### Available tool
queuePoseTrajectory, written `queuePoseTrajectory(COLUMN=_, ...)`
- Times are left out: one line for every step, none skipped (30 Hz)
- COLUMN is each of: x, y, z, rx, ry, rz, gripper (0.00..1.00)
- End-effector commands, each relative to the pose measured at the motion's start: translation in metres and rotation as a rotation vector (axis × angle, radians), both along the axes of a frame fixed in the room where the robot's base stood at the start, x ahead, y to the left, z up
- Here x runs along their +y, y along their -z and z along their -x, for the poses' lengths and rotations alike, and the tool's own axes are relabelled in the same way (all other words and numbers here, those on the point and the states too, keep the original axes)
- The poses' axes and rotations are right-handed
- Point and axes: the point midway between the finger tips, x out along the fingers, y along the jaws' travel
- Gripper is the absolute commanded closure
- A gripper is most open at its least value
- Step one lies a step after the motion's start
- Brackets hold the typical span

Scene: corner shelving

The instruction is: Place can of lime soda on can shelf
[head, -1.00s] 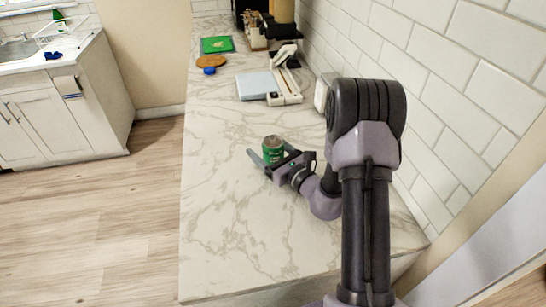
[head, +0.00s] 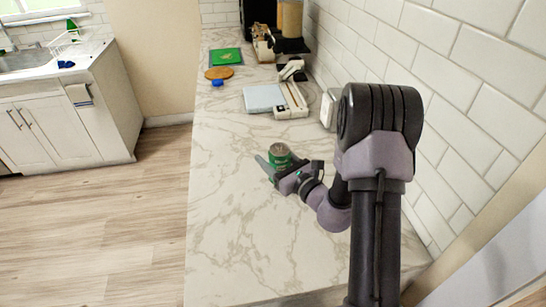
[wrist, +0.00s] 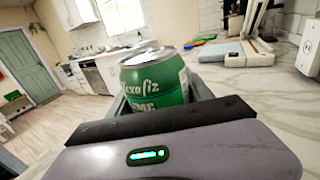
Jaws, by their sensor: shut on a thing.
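The green lime soda can (head: 279,154) with a silver top is upright between the fingers of my gripper (head: 272,166), over the marble counter. In the wrist view the can (wrist: 153,82) stands upright close in front of the palm, with lettering on its green side. My gripper is shut on the can, one finger on each side. The can's lower part is hidden by the gripper. I cannot tell whether its base touches the counter. I see no can shelf in these frames.
The marble counter (head: 240,230) is clear around the can. A tiled wall (head: 455,90) borders the right.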

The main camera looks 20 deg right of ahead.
Motion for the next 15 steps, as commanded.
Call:
queuePoseTrajectory(x=0.003, y=-0.001, z=0.009, rx=0.003, ry=0.002, rz=-0.003, gripper=1.0)
queuePoseTrajectory(x=0.005, y=-0.002, z=0.016, rx=0.002, ry=0.003, rz=-0.004, gripper=1.0)
queuePoseTrajectory(x=0.008, y=-0.002, z=0.025, rx=0.002, ry=0.002, rz=-0.004, gripper=1.0)
queuePoseTrajectory(x=0.01, y=-0.002, z=0.032, rx=0.003, ry=0.003, rz=-0.003, gripper=1.0)
queuePoseTrajectory(x=0.013, y=-0.003, z=0.04, rx=0.003, ry=0.003, rz=-0.004, gripper=1.0)
queuePoseTrajectory(x=0.017, y=-0.003, z=0.051, rx=0.003, ry=0.003, rz=-0.004, gripper=1.0)
queuePoseTrajectory(x=0.02, y=-0.004, z=0.059, rx=0.003, ry=0.003, rz=-0.004, gripper=1.0)
queuePoseTrajectory(x=0.023, y=-0.005, z=0.068, rx=0.003, ry=0.003, rz=-0.004, gripper=1.0)
queuePoseTrajectory(x=0.027, y=-0.006, z=0.08, rx=0.004, ry=0.003, rz=-0.005, gripper=1.0)
queuePoseTrajectory(x=0.03, y=-0.006, z=0.089, rx=0.004, ry=0.004, rz=-0.005, gripper=1.0)
queuePoseTrajectory(x=0.033, y=-0.012, z=0.095, rx=0.007, ry=0.002, rz=-0.005, gripper=1.0)
queuePoseTrajectory(x=0.035, y=-0.017, z=0.1, rx=0.006, ry=-0.001, rz=-0.007, gripper=1.0)
queuePoseTrajectory(x=0.036, y=-0.018, z=0.103, rx=0.006, ry=-0.001, rz=-0.007, gripper=1.0)
queuePoseTrajectory(x=0.038, y=-0.019, z=0.107, rx=0.006, ry=0.0, rz=-0.007, gripper=1.0)
queuePoseTrajectory(x=0.039, y=-0.019, z=0.112, rx=0.006, ry=0.002, rz=-0.008, gripper=1.0)
